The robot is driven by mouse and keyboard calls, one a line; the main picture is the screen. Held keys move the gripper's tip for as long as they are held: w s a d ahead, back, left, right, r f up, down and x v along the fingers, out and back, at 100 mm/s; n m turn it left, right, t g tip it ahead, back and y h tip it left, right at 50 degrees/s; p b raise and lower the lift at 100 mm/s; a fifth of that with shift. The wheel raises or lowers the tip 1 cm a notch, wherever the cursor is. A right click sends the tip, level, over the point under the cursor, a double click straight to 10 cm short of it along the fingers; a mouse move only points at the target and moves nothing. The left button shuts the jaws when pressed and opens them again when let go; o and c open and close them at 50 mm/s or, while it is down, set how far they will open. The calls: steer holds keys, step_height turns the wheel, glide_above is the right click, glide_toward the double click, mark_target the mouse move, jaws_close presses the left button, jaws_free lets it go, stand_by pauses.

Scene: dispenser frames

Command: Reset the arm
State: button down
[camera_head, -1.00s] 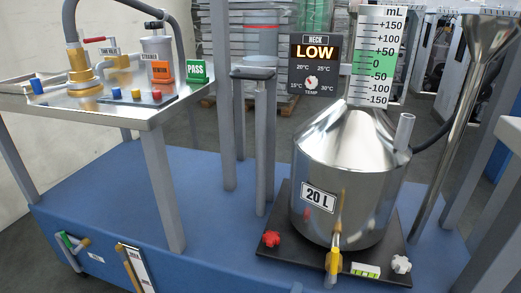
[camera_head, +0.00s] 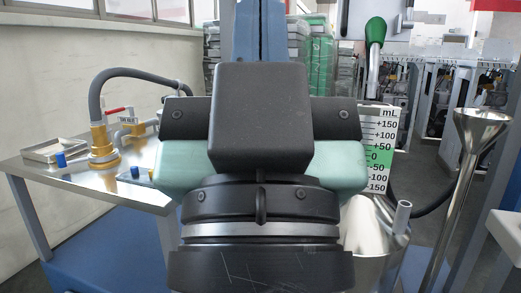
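My arm's end with my gripper (camera_head: 260,125) fills the middle of the head view, close to the camera. I see a black housing, pale green side parts and a round black wrist with a silver ring. The fingers are hidden behind the housing, so I cannot tell whether they are open or shut or whether anything is held. Behind it on the right, the steel 20 L measure (camera_head: 372,225) is mostly hidden. Its mL scale (camera_head: 382,150) shows beside my gripper, partly covered on its left side.
A metal table (camera_head: 85,190) with brass fittings and a grey hose (camera_head: 112,74) stands at the left. A green-handled nozzle (camera_head: 375,32) is at the upper right. A tall steel funnel (camera_head: 468,150) stands at the right. The blue platform (camera_head: 105,240) lies below.

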step_height(320, 180, up, 34)
steer(key=p, duration=3.1)
steer(key=shift+f+p, duration=0.25)
steer(key=shift+p, duration=0.05)
